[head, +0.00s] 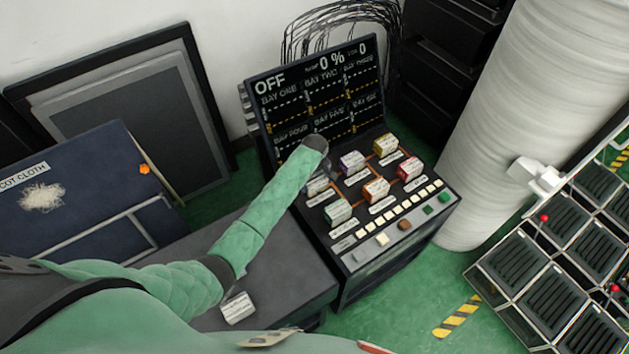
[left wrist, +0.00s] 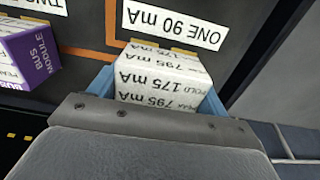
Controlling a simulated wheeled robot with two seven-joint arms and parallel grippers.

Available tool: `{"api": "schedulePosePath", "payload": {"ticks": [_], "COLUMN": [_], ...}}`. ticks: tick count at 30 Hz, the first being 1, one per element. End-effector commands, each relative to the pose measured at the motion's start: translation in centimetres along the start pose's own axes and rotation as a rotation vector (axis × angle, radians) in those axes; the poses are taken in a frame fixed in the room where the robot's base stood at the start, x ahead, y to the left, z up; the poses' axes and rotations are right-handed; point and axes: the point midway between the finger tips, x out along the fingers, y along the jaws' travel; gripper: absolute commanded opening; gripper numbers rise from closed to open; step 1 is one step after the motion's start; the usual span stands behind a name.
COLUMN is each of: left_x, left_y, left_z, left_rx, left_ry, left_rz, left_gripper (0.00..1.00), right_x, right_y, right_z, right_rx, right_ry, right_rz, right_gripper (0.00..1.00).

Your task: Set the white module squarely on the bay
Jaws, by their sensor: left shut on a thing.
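The white module (left wrist: 160,78) carries printed text reading 795 mA and 175 mA. In the left wrist view it sits between the blue fingers of my left gripper (left wrist: 156,92), which is shut on it. It is over the bay one place, beside the label "ONE 90 mA" (left wrist: 178,28), roughly in line with the bay's yellow tabs. I cannot tell whether its underside touches the bay. In the head view the module (head: 318,185) shows at the left of the console's sloping deck, partly hidden by my left arm. My right gripper is not in view.
A purple module (head: 352,162) stands beside it, with yellow, red, orange and green modules on the same deck. The console screen (head: 318,95) reads OFF and 0 %. A white printed block (head: 237,308) lies on the dark bench (head: 290,262). A rack of slotted trays (head: 530,270) stands at right.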

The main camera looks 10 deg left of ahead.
Motion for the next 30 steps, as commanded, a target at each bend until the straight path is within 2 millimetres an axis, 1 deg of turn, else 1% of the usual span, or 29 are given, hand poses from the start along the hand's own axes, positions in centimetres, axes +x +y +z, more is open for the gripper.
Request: {"api": "schedulePosePath", "payload": {"ticks": [7, 8, 9, 11, 19, 23, 27, 30], "left_x": [0.2, 0.2, 0.2, 0.2, 0.2, -0.4, -2.1, -4.0], "left_y": [0.0, 0.0, 0.0, 0.0, 0.0, 0.1, 0.1, 0.1], "left_z": [0.0, 0.0, 0.0, 0.0, 0.0, 0.0, 0.0, 0.0], "left_rx": [0.0, 0.0, 0.0, 0.0, 0.0, 0.0, 0.0, 0.0], "left_ry": [-0.001, -0.001, -0.001, -0.001, 0.0, 0.001, 0.001, 0.001], "left_rz": [0.0, 0.0, 0.0, 0.0, 0.0, 0.002, 0.003, 0.004], "left_gripper": [0.51, 0.81, 0.89, 0.99, 0.99, 0.99, 0.99, 0.99], "right_x": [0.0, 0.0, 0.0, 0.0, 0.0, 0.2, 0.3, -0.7], "right_y": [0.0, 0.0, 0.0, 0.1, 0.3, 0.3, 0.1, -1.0], "right_z": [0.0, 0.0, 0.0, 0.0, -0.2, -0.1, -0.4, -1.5], "right_rx": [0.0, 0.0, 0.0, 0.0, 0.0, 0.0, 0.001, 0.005], "right_ry": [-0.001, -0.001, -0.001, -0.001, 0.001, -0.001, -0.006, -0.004], "right_rz": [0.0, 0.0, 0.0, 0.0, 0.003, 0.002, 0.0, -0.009], "right_gripper": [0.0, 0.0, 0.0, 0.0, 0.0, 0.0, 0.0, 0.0]}}
